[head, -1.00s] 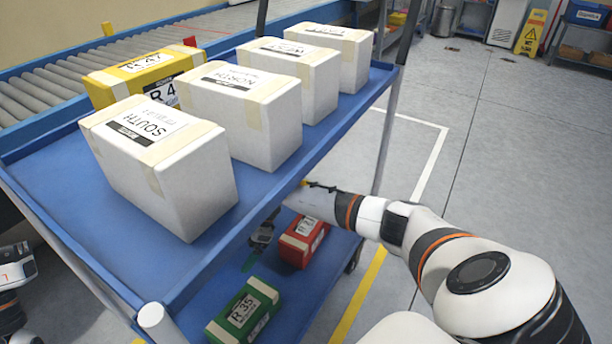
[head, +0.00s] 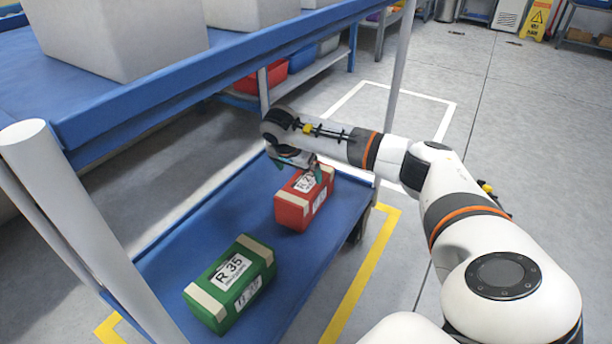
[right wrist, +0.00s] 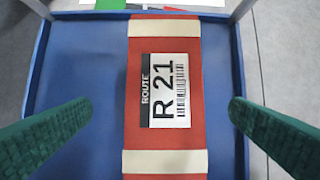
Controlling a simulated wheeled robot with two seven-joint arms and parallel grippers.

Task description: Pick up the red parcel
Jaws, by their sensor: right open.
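The red parcel (head: 291,214) lies on the blue lower shelf (head: 190,250) of the cart. It has cream tape bands and a white label, which reads "ROUTE R 21" in the right wrist view, where the parcel (right wrist: 165,40) fills the middle. My right gripper (head: 299,168) is over the parcel. Its green fingers stand open in the right wrist view (right wrist: 162,112), one on each side of the parcel with gaps between. Whether the fingertips reach down beside the parcel I cannot tell. My left gripper is out of view.
A green parcel (head: 236,284) marked R 35 lies nearer on the same shelf. The blue upper shelf (head: 150,105) with white boxes (head: 120,35) overhangs at upper left. A white cart post (head: 75,220) stands at the left. Open floor (head: 500,180) lies to the right.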

